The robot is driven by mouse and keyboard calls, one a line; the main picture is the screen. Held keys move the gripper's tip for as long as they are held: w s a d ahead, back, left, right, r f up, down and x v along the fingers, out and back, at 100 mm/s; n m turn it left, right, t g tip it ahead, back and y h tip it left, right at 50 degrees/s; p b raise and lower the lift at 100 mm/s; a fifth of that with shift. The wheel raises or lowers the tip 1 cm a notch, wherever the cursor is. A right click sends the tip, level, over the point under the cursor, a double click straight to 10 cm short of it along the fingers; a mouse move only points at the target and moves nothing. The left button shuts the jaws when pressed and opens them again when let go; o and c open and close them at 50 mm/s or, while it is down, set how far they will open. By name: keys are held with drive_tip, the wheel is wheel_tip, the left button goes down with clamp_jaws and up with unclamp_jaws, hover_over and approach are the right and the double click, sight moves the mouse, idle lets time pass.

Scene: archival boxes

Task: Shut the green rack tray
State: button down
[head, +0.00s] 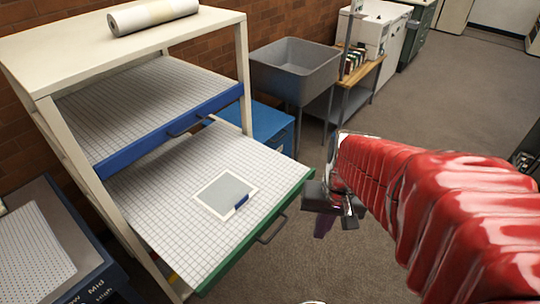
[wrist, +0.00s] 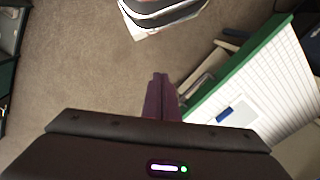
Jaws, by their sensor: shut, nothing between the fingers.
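The green rack tray (head: 140,190) is pulled out of the cream rack, below the blue-fronted tray. Its floor has a white grid, and a grey square with a pale border and blue tab lies on it. The tray's dark handle (head: 271,229) is on its green front. My gripper (head: 324,228) is shut and empty, pointing down, just right of the green front and apart from it in the head view. In the wrist view my purple fingers (wrist: 161,84) are together, left of the green tray (wrist: 285,85), close to its handle (wrist: 194,90) in the picture.
The cream rack (head: 50,48) carries a paper roll (head: 152,14) on top. The blue-fronted tray (head: 172,130) sits above the green one. A grey sink (head: 295,68) and blue cabinet (head: 262,122) stand behind. A dark unit (head: 85,255) is at left. Open floor lies right of the tray.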

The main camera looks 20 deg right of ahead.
wheel_tip(320, 180, down, 15)
drive_tip(key=s+d+m+t+y, duration=0.3)
drive_tip(key=m+t+y, duration=0.2)
drive_tip(key=m+y, duration=0.8)
drive_tip(key=w+d+r+m+t+h, duration=0.1)
drive_tip(key=w+d+m+t+h, duration=0.3)
drive_tip(key=w+d+m+t, duration=0.4)
drive_tip(key=m+t, duration=0.1)
drive_tip(key=m, duration=0.2)
drive_tip(key=shift+d+r+t+h, duration=0.15)
drive_tip(key=shift+d+t+h, duration=0.15)
drive_tip(key=shift+t, duration=0.1)
approach(292, 198)
drive_tip(key=x, duration=0.5)
drive_tip(key=shift+w, duration=0.15)
drive_tip(key=shift+w+a, duration=0.3)
drive_tip(key=shift+w, duration=0.2)
drive_tip(key=shift+w, duration=0.1)
